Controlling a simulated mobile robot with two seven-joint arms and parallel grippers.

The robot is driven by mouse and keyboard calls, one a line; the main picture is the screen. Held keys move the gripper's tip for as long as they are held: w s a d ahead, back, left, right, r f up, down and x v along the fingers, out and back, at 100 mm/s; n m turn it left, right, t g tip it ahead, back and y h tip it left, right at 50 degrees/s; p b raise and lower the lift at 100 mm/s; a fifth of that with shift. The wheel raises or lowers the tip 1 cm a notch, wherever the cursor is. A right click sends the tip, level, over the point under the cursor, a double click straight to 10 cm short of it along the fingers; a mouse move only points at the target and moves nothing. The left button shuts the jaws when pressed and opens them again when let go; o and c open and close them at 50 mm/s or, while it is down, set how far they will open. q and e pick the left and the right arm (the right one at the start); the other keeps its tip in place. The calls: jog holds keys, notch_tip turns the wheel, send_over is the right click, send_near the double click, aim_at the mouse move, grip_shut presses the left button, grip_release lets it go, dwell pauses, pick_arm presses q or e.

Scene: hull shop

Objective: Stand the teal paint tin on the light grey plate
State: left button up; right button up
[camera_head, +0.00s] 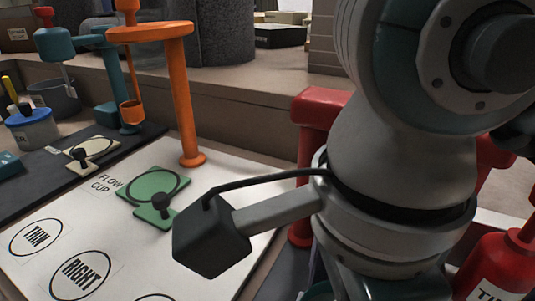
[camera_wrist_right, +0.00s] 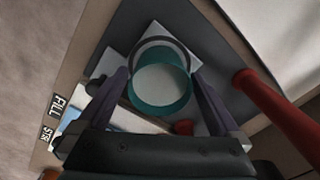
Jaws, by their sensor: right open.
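In the right wrist view, the teal paint tin (camera_wrist_right: 163,104) is seen from above, with a round pale top and a grey ring beside it. It appears to stand on the light grey plate (camera_wrist_right: 152,32), whose corners show around it; contact underneath is hidden. My right gripper (camera_wrist_right: 163,88) is open, with one dark finger on each side of the tin. I cannot tell whether the fingers touch it. In the head view my right arm covers the right side and hides this area. My left gripper is not in view.
A red post (camera_wrist_right: 270,105) stands close to the right of the plate in the wrist view. In the head view, a white board (camera_head: 125,245) carries an orange stand (camera_head: 184,95) and a green flow-cup plate (camera_head: 150,183). A red stand (camera_head: 318,105) is behind my arm.

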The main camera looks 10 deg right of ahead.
pick_arm(q)
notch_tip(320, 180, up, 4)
jog(key=p, duration=0.3)
pick_arm(e)
notch_tip(320, 180, up, 12)
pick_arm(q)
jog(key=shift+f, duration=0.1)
